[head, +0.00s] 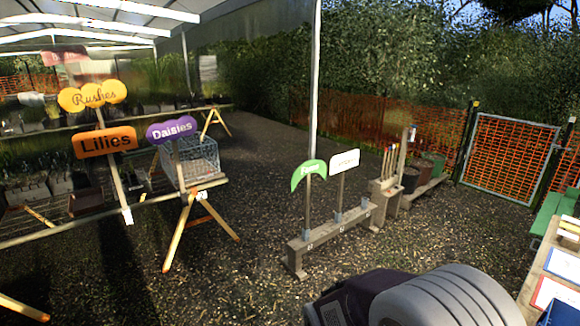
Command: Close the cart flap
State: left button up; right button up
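No cart or cart flap can be made out in the head view. Neither of my grippers is in view, so I cannot see whether they are open or shut. A large grey and dark rounded part at the bottom, right of the middle, hides the ground behind it.
A slatted wooden bench (150,196) on the left bears pots, a wire crate (198,158) and signs. A low wooden rail (330,231) with two signs stands in the middle. A table (546,277) is at the right edge. A mesh gate (508,150) is behind. Gravel between is open.

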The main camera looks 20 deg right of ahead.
aim_at(549, 207)
jog(key=i+l+z, duration=0.25)
jog(key=i+z, duration=0.2)
jog(key=i+l+z, duration=0.1)
jog(key=i+z, duration=0.4)
jog(key=i+j+z, duration=0.1)
jog(key=i+z, duration=0.35)
jog(key=i+j+z, duration=0.45)
jog(key=i+l+z, duration=0.35)
jog(key=i, duration=1)
jog(key=i+j+z, duration=0.35)
jog(key=i, duration=0.95)
jog(key=i+l+z, duration=0.2)
jog(key=i+z, duration=0.25)
jog(key=i, duration=0.2)
jog(key=i+z, duration=0.4)
jog(key=i, duration=0.3)
jog(key=i+j+u, duration=0.1)
jog(key=i+j, duration=0.1)
jog(key=i, duration=0.1)
